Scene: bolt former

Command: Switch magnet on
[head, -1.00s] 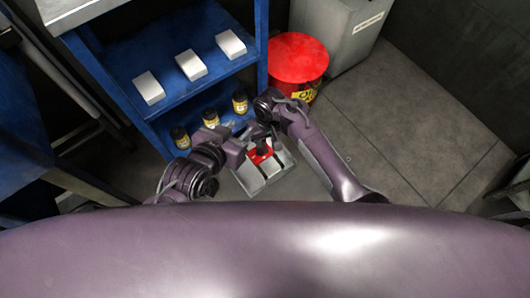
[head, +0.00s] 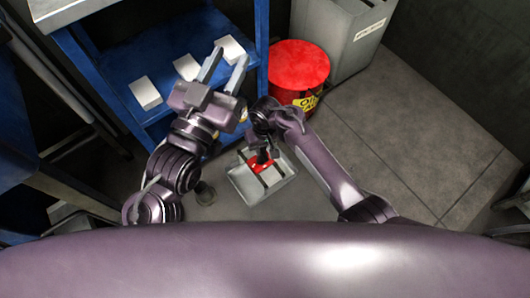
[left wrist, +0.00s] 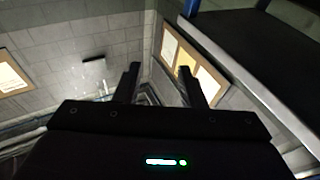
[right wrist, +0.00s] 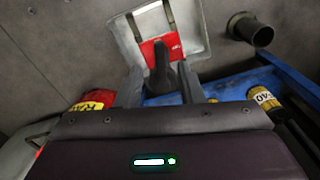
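The magnet is a red block (head: 256,160) with a black handle (head: 264,156) on a light grey tray (head: 240,188) low on the floor. In the right wrist view the red block (right wrist: 176,48) lies just beyond my right gripper (right wrist: 160,80). The black handle (right wrist: 160,62) stands between its fingers, which look apart; contact is not clear. In the head view my right gripper (head: 256,146) is partly hidden by its own arm, beside the block. My left gripper (head: 224,68) is raised in front of the blue shelf, open and empty. It also shows open in the left wrist view (left wrist: 158,72).
The blue shelf unit (head: 150,62) holds white boxes (head: 146,92); yellow-labelled bottles show on its lower shelf in the right wrist view (right wrist: 264,98). A red drum (head: 298,66) and a grey bin (head: 340,35) stand behind. Floor at right is clear.

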